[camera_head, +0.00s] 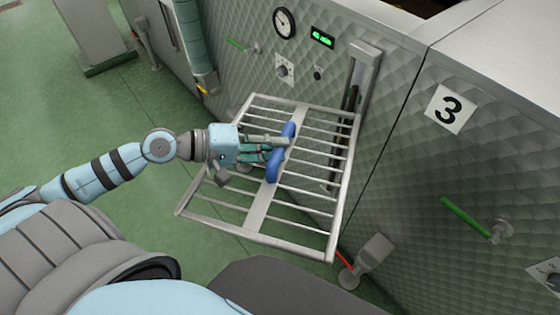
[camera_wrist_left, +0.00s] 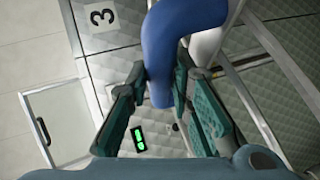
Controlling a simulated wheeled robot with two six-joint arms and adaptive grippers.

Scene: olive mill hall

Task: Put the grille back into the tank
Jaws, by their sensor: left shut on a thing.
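The grille (camera_head: 262,213) is a metal frame with several parallel bars and a blue handle (camera_head: 275,168) across its middle. It is held out in front of the quilted metal tank (camera_head: 405,165), tilted, with floor visible through its bars. My left gripper (camera_head: 282,147) is shut on the blue handle. In the left wrist view the blue handle (camera_wrist_left: 160,60) passes between the two teal fingers, and bars of the grille (camera_wrist_left: 262,60) show at the right. The tank's opening is mostly out of view at the top edge. My right gripper is not in view.
The tank front carries a round gauge (camera_head: 284,23), a green display (camera_head: 322,37), a knob (camera_head: 284,69) and green-handled valves (camera_head: 466,217). A vertical metal bracket (camera_head: 361,75) stands out behind the grille. Green floor (camera_head: 60,110) is clear at left.

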